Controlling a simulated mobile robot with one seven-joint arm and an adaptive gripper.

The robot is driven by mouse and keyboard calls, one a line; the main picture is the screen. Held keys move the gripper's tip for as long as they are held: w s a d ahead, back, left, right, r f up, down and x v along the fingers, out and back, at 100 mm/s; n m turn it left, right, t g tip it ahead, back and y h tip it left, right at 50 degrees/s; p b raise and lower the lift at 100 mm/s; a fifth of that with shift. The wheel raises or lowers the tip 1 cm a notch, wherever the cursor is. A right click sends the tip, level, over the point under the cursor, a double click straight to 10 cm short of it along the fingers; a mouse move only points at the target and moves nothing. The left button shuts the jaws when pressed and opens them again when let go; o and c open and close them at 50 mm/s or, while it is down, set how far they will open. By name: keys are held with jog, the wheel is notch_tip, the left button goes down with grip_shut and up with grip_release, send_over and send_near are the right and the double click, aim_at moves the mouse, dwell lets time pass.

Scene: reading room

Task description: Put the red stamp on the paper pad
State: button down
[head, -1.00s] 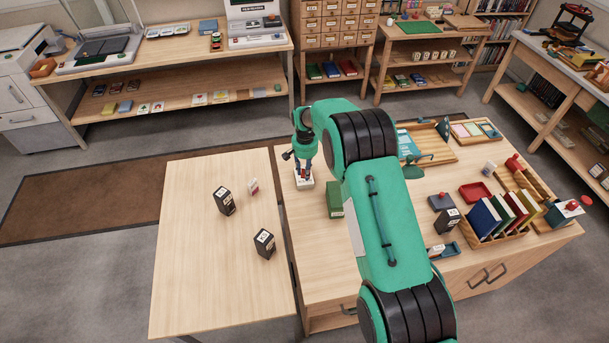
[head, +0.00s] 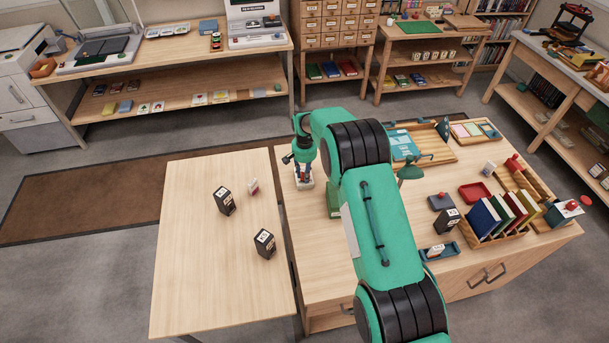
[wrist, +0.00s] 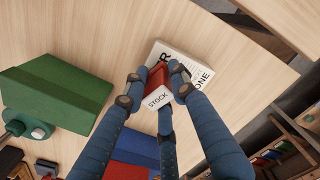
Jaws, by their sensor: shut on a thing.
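In the head view my gripper (head: 303,170) points down over the pad (head: 304,185) near the table's left edge. I cannot tell whether the stamp touches the pad.
A green box (head: 334,200) stands just right of the pad, partly behind my arm; it also shows in the wrist view (wrist: 62,92). A lower table (head: 190,270) to the left holds two black boxes (head: 224,201) and a small red-and-white block (head: 253,187).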

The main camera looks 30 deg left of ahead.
jog(key=shift+f, duration=0.25)
jog(key=shift+f, duration=0.15)
jog(key=c, duration=1.4)
grip_release()
jog(key=shift+r+b, duration=0.3)
jog(key=shift+r, duration=5.9)
